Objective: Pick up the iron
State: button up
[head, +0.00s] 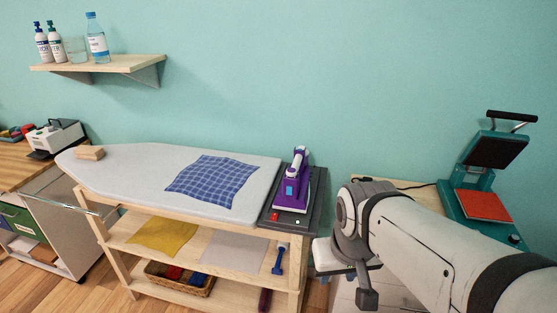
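The purple and white iron (305,190) is on a dark grey rest plate (271,205) at the right end of the ironing board (120,176). Its handle points up and a small blue panel shows on it. A red switch and a small light sit at the plate's front edge. My arm comes in from the lower right, and its joint is to the right of the iron, apart from it in the picture. I cannot make out my gripper's fingers in this view. Nothing visibly holds the iron.
A blue checked cloth (214,182) and a wooden block (90,153) lie on the board. Shelves below hold a yellow cloth (163,236) and a basket (180,280). A teal heat press (484,195) stands at right. A wall shelf (100,64) holds bottles.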

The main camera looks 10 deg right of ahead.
aim_at(298, 203)
jog(key=i, duration=0.85)
jog(key=z, duration=0.05)
